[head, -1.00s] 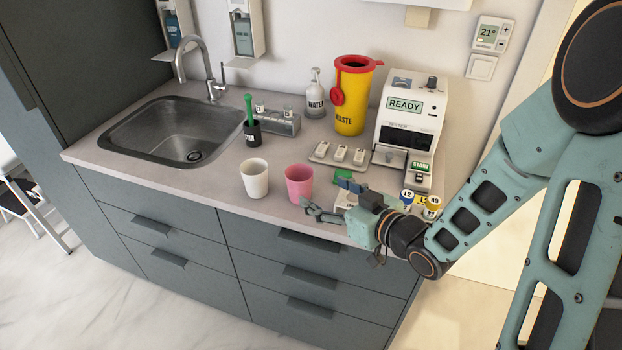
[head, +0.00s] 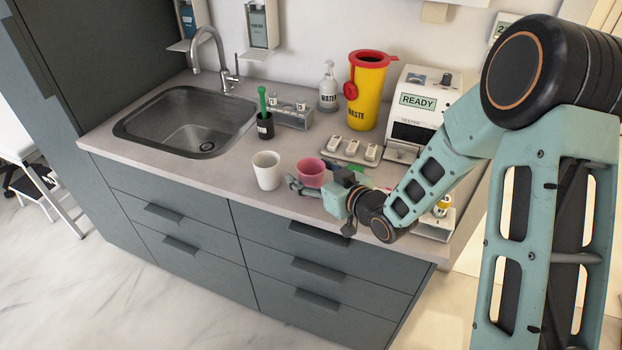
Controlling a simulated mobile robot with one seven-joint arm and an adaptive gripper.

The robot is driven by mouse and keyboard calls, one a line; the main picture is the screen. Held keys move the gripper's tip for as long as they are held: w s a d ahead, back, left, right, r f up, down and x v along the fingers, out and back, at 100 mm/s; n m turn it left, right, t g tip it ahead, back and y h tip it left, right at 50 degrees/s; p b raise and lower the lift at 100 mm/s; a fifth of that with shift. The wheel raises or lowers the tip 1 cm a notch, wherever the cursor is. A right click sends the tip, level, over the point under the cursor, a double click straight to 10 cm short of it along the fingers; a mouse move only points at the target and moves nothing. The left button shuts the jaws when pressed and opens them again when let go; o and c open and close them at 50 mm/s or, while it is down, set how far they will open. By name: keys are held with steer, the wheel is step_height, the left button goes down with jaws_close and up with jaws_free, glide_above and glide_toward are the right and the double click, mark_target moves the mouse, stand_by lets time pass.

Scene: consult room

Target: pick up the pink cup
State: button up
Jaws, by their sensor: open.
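The pink cup (head: 311,170) stands upright on the counter (head: 220,173), just right of a white cup (head: 267,170). My gripper (head: 306,187) is open, low over the front of the counter, at the near side of the pink cup. Its fingers point left and cover the lower front of the cup. I cannot tell whether a finger touches the cup.
A sink (head: 190,122) lies to the left. My arm hides the right part of the counter.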

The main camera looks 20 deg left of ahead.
steer(key=c, duration=1.3)
steer(key=shift+r, duration=0.3)
